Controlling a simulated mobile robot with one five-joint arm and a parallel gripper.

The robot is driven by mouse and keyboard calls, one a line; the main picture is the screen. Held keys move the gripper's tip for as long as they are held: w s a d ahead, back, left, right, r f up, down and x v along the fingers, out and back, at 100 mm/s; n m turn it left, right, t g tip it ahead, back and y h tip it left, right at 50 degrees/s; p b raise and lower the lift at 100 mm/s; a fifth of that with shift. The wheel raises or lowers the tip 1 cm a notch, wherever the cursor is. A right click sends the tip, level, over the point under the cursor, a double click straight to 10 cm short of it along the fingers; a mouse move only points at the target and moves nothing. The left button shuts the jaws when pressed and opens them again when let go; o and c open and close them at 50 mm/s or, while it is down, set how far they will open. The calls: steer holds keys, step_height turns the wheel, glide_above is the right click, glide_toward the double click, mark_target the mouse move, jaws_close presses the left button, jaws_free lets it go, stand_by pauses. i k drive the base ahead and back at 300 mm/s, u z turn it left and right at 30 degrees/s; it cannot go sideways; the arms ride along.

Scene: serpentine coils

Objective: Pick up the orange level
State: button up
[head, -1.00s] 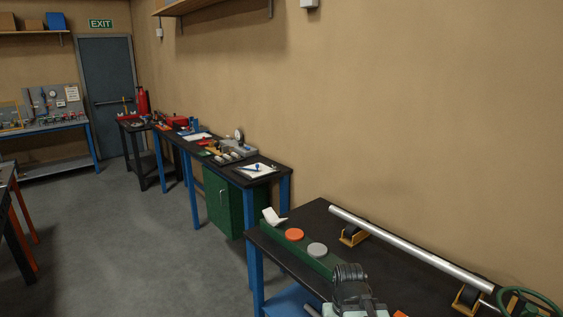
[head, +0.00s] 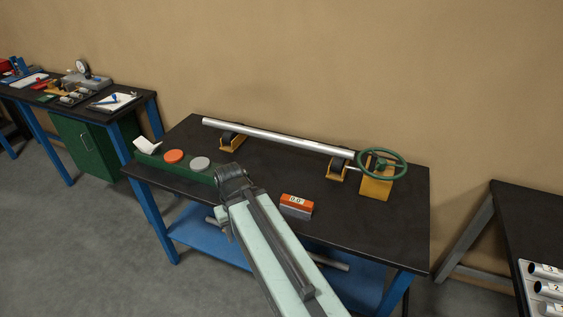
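The orange level (head: 297,204) is a small block with an orange top, a grey lower part and a pale display on it. It lies on the black-topped bench (head: 372,232), near the front edge. My arm reaches up from the bottom of the view, to the left of the level. The dark end of my arm, with my gripper (head: 232,177), is over the front left of the bench, apart from the level. My fingers cannot be made out, so their opening is unclear.
A long metal tube (head: 275,137) rests on yellow supports along the back, ending near a green handwheel (head: 382,163). A green strip (head: 205,174) with orange and grey discs lies at left. A second bench (head: 520,225) stands at right. Bench top right of the level is clear.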

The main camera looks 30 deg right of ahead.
mark_target(301, 206)
steer(key=u, duration=0.05)
steer(key=k, duration=0.5)
steer(key=u, duration=0.35)
steer(key=i, duration=0.25)
steer(key=u, duration=0.6)
steer(key=i, duration=1.3)
steer(key=z, duration=0.35)
